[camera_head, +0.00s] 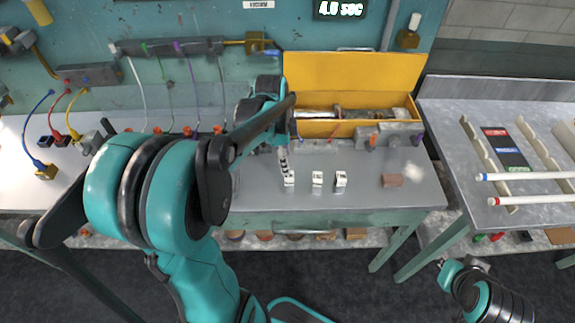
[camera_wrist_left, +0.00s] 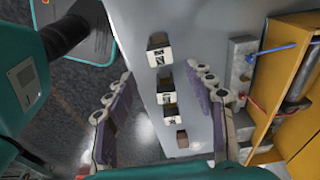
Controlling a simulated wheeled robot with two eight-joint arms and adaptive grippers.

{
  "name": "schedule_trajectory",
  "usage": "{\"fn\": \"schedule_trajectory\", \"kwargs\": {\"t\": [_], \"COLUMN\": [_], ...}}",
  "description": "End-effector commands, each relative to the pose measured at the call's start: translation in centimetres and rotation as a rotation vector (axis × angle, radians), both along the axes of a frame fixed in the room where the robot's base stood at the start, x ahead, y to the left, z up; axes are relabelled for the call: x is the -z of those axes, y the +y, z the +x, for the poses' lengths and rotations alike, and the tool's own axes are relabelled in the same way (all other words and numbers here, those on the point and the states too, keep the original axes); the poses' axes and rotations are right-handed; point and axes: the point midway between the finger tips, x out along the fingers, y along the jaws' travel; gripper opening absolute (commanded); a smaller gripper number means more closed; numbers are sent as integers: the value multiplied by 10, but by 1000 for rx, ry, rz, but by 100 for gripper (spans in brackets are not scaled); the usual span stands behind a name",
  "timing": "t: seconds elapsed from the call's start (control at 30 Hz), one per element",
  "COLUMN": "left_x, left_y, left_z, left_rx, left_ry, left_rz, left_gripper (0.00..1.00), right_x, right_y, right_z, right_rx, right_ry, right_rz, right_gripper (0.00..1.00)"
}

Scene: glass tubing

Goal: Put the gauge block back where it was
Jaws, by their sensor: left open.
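Three small white blocks with black markings stand in a row near the front of the grey bench: a left one (camera_head: 289,179), a middle one (camera_head: 317,179) and a right one (camera_head: 341,179). I cannot tell which is the gauge block. In the left wrist view they are the top block (camera_wrist_left: 159,55), the second (camera_wrist_left: 166,96) and the third (camera_wrist_left: 171,115). My left gripper (camera_head: 284,160) is close to the left block, above the bench. In the wrist view its fingers (camera_wrist_left: 160,73) are spread with nothing held between them. My right gripper is not visible, only part of that arm.
A brown block (camera_head: 391,180) lies right of the row. An open yellow toolbox (camera_head: 345,130) stands behind, with grey fixtures (camera_head: 390,134) in front of it. A second table (camera_head: 500,95) at right holds white tubes (camera_head: 525,177). The bench between row and brown block is clear.

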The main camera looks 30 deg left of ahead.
Motion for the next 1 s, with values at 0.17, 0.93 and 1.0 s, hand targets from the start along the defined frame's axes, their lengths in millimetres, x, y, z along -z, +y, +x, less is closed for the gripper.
{"fn": "schedule_trajectory", "kwargs": {"t": [0.17, 0.93, 1.0], "left_x": [-22, -54, -53], "left_y": [2, -113, -115], "left_z": [-2, -102, -104], "left_rx": [-1, -953, -983], "left_ry": [0, -442, -452], "left_rz": [0, -222, -245], "left_gripper": [54, 54, 54], "right_x": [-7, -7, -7], "right_y": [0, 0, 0], "right_z": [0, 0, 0], "right_rx": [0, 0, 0], "right_ry": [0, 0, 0], "right_rz": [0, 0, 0], "right_gripper": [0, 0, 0]}}
